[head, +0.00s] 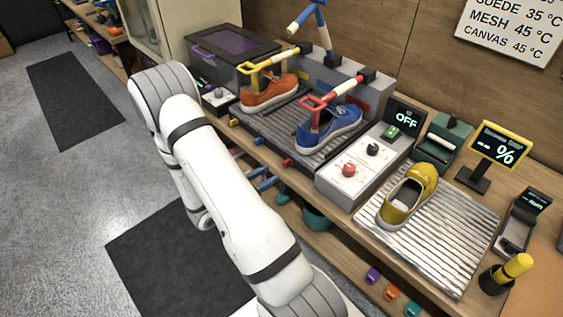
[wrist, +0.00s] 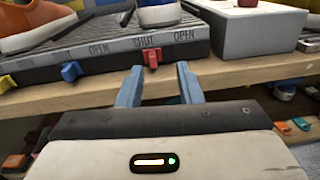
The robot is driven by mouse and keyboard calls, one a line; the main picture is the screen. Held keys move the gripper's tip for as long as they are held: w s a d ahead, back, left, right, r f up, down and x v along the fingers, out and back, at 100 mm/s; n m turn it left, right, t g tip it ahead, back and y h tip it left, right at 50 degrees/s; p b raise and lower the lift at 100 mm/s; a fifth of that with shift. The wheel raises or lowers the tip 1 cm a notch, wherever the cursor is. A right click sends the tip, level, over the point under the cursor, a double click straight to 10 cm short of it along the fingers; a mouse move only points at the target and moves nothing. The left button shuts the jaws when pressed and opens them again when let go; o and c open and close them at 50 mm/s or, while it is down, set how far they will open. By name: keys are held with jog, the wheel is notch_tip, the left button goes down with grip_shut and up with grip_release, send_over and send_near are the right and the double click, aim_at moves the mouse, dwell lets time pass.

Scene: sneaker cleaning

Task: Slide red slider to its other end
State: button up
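The red slider (wrist: 155,60) is a small red tab on the front face of the grey ribbed tray (wrist: 110,57). In the wrist view it sits below the printed word SHUT, with OPEN to the right of it. It also shows in the head view (head: 287,163), low on the tray's front edge. My gripper (wrist: 159,84) has two blue fingers, open with a gap between them. The fingers are in front of the red slider, which appears between and beyond their tips, apparently untouched. The gripper holds nothing visible.
A blue slider (wrist: 71,71) and a yellow slider (wrist: 8,84) are further left on the same face. The wooden bench edge (wrist: 230,75) runs below. A grey control box (head: 345,183) stands right of the tray. A blue sneaker (head: 330,128) and an orange sneaker (head: 269,93) rest on the tray.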

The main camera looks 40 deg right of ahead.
aim_at(284, 164)
jog(key=shift+n+t, duration=0.6)
jog(key=d, duration=0.2)
jog(key=w+d+f+p, duration=0.1)
jog(key=d, duration=0.2)
jog(key=d+p, duration=0.1)
jog(key=d, duration=0.1)
jog(key=shift+w+d+f, duration=0.15)
jog(key=shift+d, duration=0.2)
grip_shut()
